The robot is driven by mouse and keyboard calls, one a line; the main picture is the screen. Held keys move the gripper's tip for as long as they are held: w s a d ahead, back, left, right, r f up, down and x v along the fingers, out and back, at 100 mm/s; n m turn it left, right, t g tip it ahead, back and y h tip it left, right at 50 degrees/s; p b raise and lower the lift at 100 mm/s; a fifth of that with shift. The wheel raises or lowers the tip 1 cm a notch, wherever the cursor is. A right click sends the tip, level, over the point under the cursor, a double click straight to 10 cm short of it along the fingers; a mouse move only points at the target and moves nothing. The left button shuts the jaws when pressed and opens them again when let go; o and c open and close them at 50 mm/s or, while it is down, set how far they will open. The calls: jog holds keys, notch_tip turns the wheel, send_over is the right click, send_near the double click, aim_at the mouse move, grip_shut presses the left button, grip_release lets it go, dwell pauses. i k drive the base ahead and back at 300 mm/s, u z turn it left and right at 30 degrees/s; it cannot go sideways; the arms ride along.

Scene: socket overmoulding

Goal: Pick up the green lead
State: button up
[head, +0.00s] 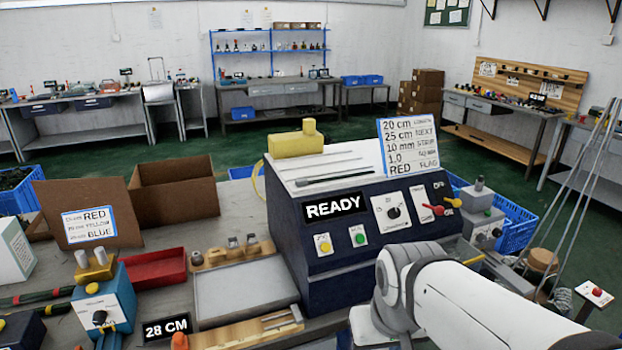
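Two long dark green pieces with red parts, which may be leads, lie at the left edge of the bench. One is the upper green piece (38,297), the other the lower green piece (54,310); both run behind or up to a blue device (104,305). A thin dark strip (325,179) also lies on top of the dark blue machine (335,240); its colour is hard to tell. I cannot tell which of these is the green lead. My white arm reaches in at the lower right, but my gripper does not show.
The machine's display reads READY. A red bin (155,269), grey tray (243,292), wooden fixture (250,331) and 28 CM display (167,327) crowd the bench. A cardboard box (175,190) stands behind. A blue crate (512,226) is at right. Green floor beyond is open.

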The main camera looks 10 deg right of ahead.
aim_at(301, 181)
jog(key=k, duration=0.6)
jog(key=z, duration=0.25)
jog(key=i, duration=1.55)
jog(key=u, duration=0.4)
